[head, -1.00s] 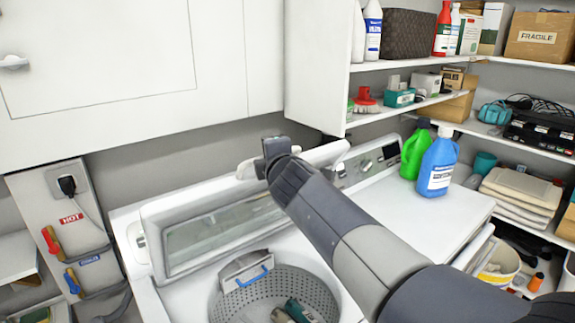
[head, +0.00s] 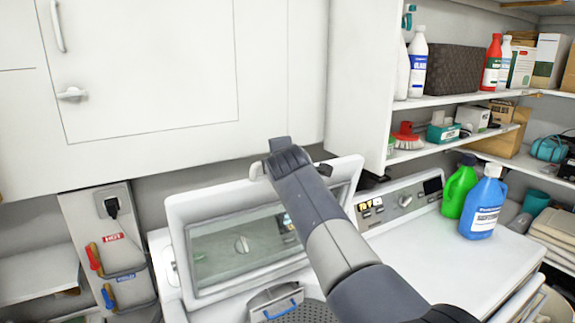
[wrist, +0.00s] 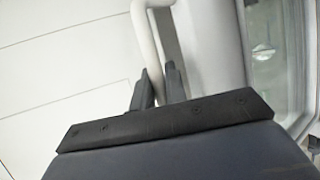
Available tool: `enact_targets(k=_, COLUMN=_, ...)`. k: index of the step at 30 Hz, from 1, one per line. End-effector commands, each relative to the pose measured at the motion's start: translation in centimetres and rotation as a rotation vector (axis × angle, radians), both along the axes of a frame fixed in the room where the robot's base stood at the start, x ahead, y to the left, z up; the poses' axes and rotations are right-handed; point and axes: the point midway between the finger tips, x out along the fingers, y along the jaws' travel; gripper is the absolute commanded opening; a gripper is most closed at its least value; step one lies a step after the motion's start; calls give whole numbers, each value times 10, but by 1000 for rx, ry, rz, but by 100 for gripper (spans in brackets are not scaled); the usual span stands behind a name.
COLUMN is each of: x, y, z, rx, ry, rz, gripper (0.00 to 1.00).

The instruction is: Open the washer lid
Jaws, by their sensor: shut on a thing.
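The white washer lid (head: 180,232), with its glass window, stands raised and near upright at the back of the washer. My gripper (head: 268,168) is at the lid's top edge, largely hidden behind my wrist. In the wrist view, its two dark fingers (wrist: 158,86) are shut on the white lid handle (wrist: 146,42), one on each side of the bar. The lid's glass window also shows at the right of the wrist view (wrist: 275,55). Part of the perforated drum (head: 305,312) shows below the lid.
A white wall cabinet (head: 150,70) hangs just above and behind the lid. The washer's control panel (head: 405,200) is to the right. A green bottle (head: 458,190) and a blue bottle (head: 482,205) stand on the white top beside it. Hot and cold hose valves are at the left.

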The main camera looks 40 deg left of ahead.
Motion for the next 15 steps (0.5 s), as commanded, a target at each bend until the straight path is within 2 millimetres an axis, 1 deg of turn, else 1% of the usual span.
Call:
enact_targets(k=1, x=2, y=5, z=2, rx=0, ry=-1, rz=0, gripper=0)
enact_targets(k=6, x=5, y=17, z=5, rx=1, ry=-2, rz=1, gripper=0)
enact_targets(k=15, x=9, y=28, z=7, rx=1, ry=-2, rz=0, gripper=0)
